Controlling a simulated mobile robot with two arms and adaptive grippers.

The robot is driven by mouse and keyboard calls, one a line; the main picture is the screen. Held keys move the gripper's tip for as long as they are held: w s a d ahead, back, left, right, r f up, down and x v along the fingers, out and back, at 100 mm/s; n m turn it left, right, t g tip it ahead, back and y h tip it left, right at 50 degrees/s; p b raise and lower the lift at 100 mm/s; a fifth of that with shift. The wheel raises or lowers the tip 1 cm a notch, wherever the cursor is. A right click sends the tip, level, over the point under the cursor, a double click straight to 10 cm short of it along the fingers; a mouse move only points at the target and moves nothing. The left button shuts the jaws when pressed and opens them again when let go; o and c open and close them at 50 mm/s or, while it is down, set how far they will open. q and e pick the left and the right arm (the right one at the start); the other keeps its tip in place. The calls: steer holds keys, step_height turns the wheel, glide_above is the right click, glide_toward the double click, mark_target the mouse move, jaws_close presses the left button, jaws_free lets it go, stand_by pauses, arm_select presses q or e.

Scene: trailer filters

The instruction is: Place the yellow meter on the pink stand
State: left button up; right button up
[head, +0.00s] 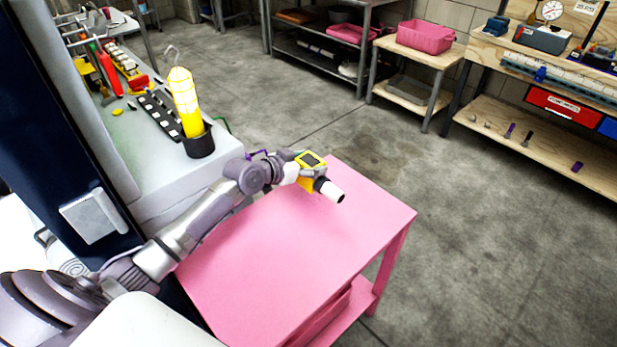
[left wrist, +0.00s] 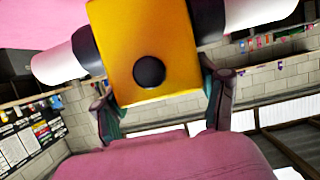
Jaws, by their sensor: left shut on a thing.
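The yellow meter (head: 306,182) has a dark screen on top and a white-ended black cylinder at its side. My left gripper (head: 293,170) is shut on it. In the left wrist view the meter (left wrist: 120,40) sits between the two fingers of the left gripper (left wrist: 162,95), with a black round knob and a white cylinder on each side. The pink stand (head: 290,255) is a low table with a bare top. The meter appears over its far end. I cannot tell whether a gap lies between them. My right gripper is not in view.
A white-grey workbench (head: 160,172) at left carries a yellow work lamp (head: 185,100) in a black cup and several tools. A wooden stand (head: 425,65) holds a pink bin (head: 427,37). A wooden workbench (head: 560,150) stands at right. The floor right of the pink stand is clear.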

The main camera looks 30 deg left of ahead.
arm_select(q)
steer(key=shift+w+a+f, duration=0.15)
steer(key=shift+w+a, duration=0.05)
steer(key=shift+w, duration=0.05)
steer(key=shift+f, duration=1.95)
steer(key=shift+f+b, duration=0.15)
steer(key=shift+b, duration=0.2)
steer(key=o, duration=1.3)
steer(key=v, duration=1.2)
steer(key=shift+p, duration=0.35)
steer(key=shift+s, duration=0.1)
